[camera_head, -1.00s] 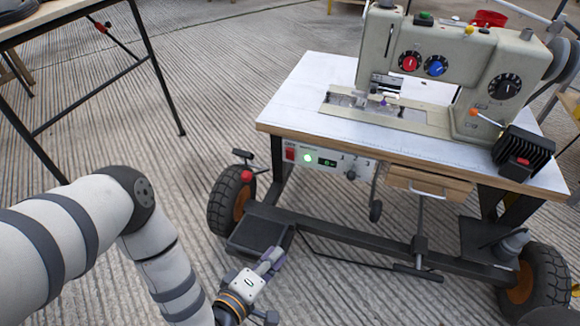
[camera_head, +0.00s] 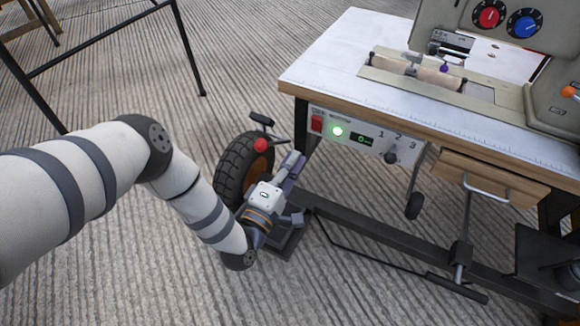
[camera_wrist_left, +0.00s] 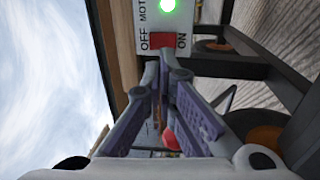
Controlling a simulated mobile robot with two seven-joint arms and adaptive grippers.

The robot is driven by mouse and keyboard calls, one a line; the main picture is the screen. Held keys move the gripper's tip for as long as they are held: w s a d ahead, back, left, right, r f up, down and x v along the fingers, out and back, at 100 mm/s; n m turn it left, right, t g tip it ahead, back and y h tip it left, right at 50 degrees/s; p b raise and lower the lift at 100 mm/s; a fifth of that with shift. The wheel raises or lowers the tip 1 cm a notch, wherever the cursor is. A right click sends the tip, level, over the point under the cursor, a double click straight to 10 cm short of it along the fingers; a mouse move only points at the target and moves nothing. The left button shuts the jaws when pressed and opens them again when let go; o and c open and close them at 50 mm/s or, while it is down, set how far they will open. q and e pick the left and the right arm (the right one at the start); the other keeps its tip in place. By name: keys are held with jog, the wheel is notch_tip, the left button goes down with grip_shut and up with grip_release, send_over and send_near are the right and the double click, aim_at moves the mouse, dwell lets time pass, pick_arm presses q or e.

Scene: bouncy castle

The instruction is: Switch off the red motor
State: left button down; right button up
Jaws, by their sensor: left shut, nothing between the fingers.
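The red motor switch (camera_head: 317,124) is a small red rocker at the left end of a white control panel (camera_head: 372,148) under the sewing table's front edge. A green light (camera_head: 338,131) glows beside it. In the left wrist view the red switch (camera_wrist_left: 162,40) sits between the labels OFF and ON, just beyond my fingertips. My left gripper (camera_head: 296,160) is shut and empty, a little below the switch in the head view. In the wrist view its fingertips (camera_wrist_left: 159,66) are together; whether they touch the panel I cannot tell. My right gripper is not in view.
A sewing machine (camera_head: 480,35) stands on the white-topped table (camera_head: 330,60). A wooden drawer (camera_head: 488,180) hangs right of the panel. A tyre (camera_head: 236,165) and a red knob (camera_head: 261,145) are close to my left gripper. The ribbed floor at lower left is open.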

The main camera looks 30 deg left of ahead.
aim_at(315, 124)
pick_arm(q)
jog(key=w+b, duration=0.1)
jog(key=w, duration=0.2)
jog(key=w+b, duration=0.1)
jog(key=w, duration=0.2)
jog(key=w+r+b, duration=0.1)
jog(key=w, duration=0.2)
jog(key=shift+d, duration=0.15)
jog(key=shift+r, duration=0.1)
